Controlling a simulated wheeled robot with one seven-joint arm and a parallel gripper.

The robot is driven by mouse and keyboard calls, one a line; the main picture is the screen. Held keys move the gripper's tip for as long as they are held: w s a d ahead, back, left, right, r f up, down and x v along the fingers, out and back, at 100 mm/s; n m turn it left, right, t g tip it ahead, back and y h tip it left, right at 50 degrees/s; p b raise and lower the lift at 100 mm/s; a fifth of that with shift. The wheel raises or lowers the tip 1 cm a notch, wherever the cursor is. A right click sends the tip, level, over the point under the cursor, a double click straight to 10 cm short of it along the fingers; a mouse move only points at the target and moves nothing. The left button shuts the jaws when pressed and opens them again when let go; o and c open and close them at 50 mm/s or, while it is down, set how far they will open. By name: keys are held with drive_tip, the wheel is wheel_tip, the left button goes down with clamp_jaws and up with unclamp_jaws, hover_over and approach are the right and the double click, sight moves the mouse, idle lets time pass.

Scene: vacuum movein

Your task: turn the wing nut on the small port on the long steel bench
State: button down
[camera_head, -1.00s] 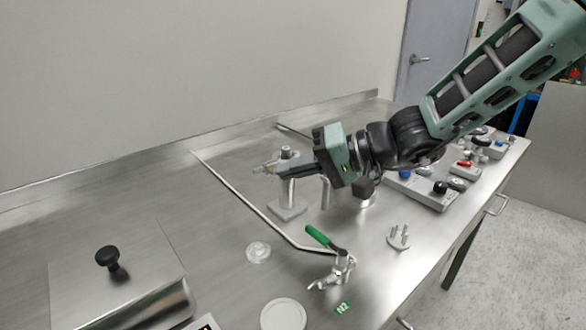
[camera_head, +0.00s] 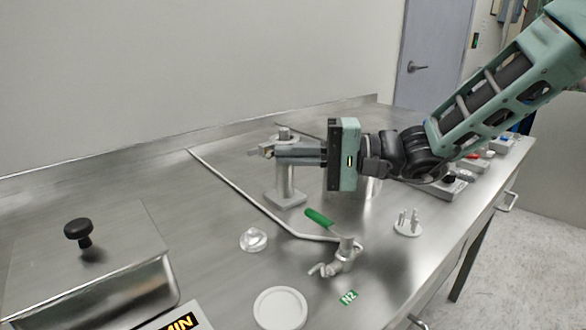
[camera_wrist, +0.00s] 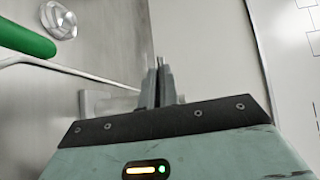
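The small port (camera_head: 285,185) is a grey upright post on a square base, standing on the long steel bench (camera_head: 225,220). My gripper (camera_head: 268,151) is level in front of the post's upper part, its fingers pointing left across it. I cannot make out the wing nut separately from the light grey parts at the fingertips. In the wrist view my gripper (camera_wrist: 158,75) has its two fingers close together, with a pale grey part of the port (camera_wrist: 105,101) behind them. Whether anything is between the fingers, or whether they touch the port, is unclear.
A green-handled valve (camera_head: 342,256) on a bent thin pipe stands nearer, beside an N2 label (camera_head: 348,298). A black-knobbed steel box (camera_head: 95,265) is at left.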

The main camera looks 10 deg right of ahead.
drive_tip(key=shift+f+m+y+b, duration=0.25)
drive_tip(key=shift+m+y+b, duration=0.35)
drive_tip(key=shift+m+b, duration=0.1)
drive_tip(key=c, duration=1.6)
unclamp_jaws()
drive_tip(key=shift+c, duration=0.2)
drive_tip(key=s+d, duration=0.1)
drive_tip(key=d, duration=0.4)
drive_tip(key=s+d+f, duration=0.1)
drive_tip(key=d, duration=0.5)
drive_tip(key=s+d+p, duration=0.1)
drive_tip(key=d, duration=0.5)
drive_tip(key=shift+s+f, duration=0.2)
drive_tip(key=shift+f, duration=0.1)
clamp_jaws()
drive_tip(key=shift+a+r+p, duration=0.1)
drive_tip(key=shift+p, duration=0.2)
